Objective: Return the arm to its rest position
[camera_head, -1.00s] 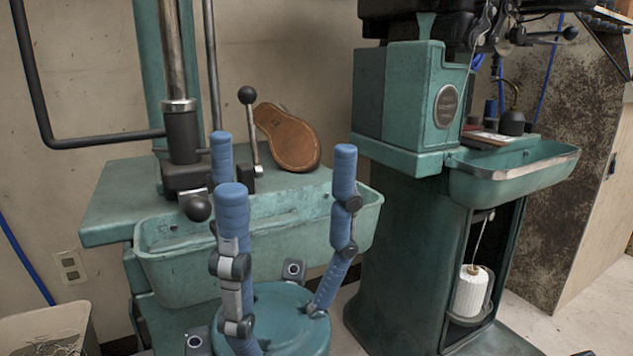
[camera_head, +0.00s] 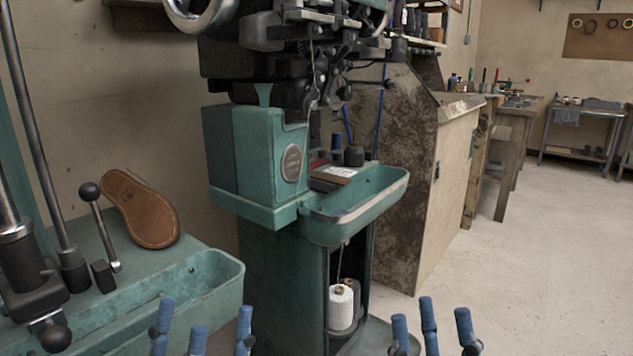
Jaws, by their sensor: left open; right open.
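My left gripper (camera_head: 203,328) shows at the bottom edge, left of centre, as blue fingertips pointing up. It is open and empty. It overlaps the front of the green tray of the left machine in the picture; I see no contact. My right gripper (camera_head: 432,328) shows at the bottom edge, right of centre, also with blue fingertips up. It is open and empty, against the pale floor. The palms of both grippers and my arms are cut off below the frame. A brown leather sole (camera_head: 140,210) leans upright on the left machine's green top, well away from both grippers.
The left machine's tray (camera_head: 185,310) and ball-topped lever (camera_head: 100,222) stand at the left. The green stitching machine (camera_head: 270,160) stands at the centre, with a tray (camera_head: 375,205) and white thread spool (camera_head: 341,306). A worn cabinet (camera_head: 450,180) is behind. Open floor (camera_head: 540,260) lies right.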

